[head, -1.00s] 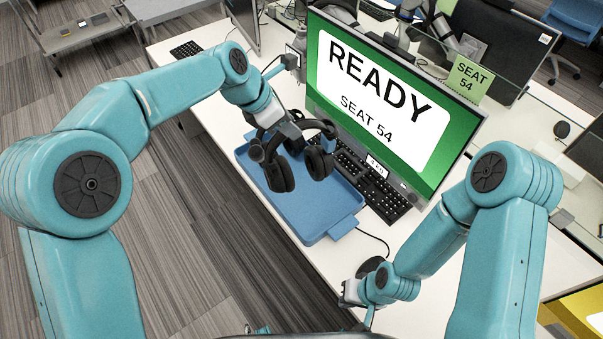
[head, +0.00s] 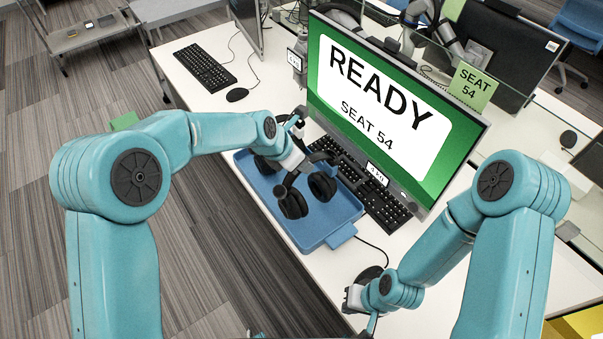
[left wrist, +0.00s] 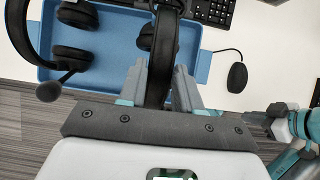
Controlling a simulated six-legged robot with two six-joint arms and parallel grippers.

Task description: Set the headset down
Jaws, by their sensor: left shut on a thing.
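My left gripper (left wrist: 159,85) is shut on the headband of a black headset (left wrist: 164,50). In the head view its ear cups (head: 291,203) hang over the blue tray (head: 338,233), low and near its middle; I cannot tell whether they touch the floor of the tray. A second dark headset (left wrist: 73,53) with a microphone boom shows at the left in the left wrist view, at the tray. In the head view it is mostly hidden behind my left arm. My right gripper (head: 354,298) is low at the table's front, apart from the tray; its fingers are unclear.
A keyboard (head: 385,208) lies right behind the tray, under a monitor (head: 385,105) reading "READY SEAT 54". A dark mouse (left wrist: 237,75) lies beside the tray near my right gripper. Another keyboard (head: 205,69) and mouse (head: 237,95) lie on the white table farther left.

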